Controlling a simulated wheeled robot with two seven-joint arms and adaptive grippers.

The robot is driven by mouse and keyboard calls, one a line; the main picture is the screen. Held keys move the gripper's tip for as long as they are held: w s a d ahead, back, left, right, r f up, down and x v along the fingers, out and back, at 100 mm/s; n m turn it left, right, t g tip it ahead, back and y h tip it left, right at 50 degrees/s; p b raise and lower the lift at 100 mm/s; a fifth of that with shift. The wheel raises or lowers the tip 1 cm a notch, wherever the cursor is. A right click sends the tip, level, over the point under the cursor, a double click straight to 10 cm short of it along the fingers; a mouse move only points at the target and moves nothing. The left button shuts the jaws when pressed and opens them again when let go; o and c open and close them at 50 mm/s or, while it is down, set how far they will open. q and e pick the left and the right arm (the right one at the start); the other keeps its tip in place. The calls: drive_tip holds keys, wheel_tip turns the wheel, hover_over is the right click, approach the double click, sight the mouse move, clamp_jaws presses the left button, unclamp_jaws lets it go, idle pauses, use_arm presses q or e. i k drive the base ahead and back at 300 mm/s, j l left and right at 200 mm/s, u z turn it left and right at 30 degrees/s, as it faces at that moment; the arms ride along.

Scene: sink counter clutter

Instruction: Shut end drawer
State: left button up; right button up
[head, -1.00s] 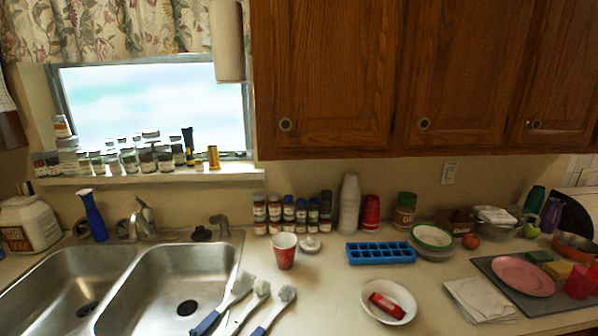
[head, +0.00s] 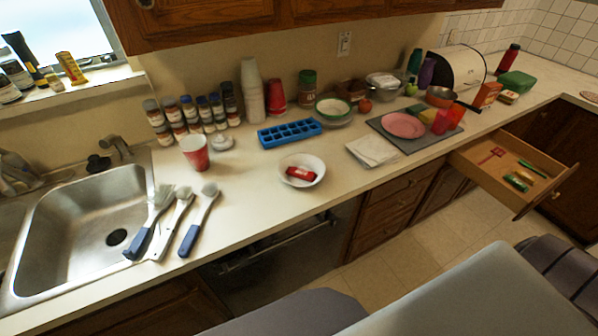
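The end drawer (head: 548,199) is a wooden drawer pulled out from the counter at the right of the head view. Its inside shows a red item (head: 491,155), a green stick-like item (head: 532,168) and a small green and yellow item (head: 517,182). The drawer's front panel faces toward the lower right. Neither of my grippers shows in the head view. Grey and dark parts of my own body fill the bottom and lower right, below the drawer and apart from it in the picture.
A grey mat (head: 393,138) with a pink plate (head: 404,125) lies on the counter left of the drawer. Closed drawers (head: 386,208) and a dark appliance front (head: 280,262) sit below the counter. Tiled floor (head: 400,255) shows free between the cabinets and my body.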

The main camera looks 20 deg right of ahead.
sight(488, 176)
drive_tip(key=l+z, duration=0.45)
drive_tip(key=k+l+z, duration=0.1)
drive_tip(key=l+z, duration=0.2)
drive_tip(key=z, duration=0.2)
drive_tip(key=l+z, duration=0.3)
drive_tip(key=z, duration=0.15)
drive_tip(key=i+l+z, duration=0.15)
drive_tip(key=l+z, duration=0.15)
drive_tip(key=z, duration=0.2)
drive_tip(key=i+l+z, duration=0.2)
drive_tip(key=z, duration=0.25)
drive_tip(key=l, duration=0.1)
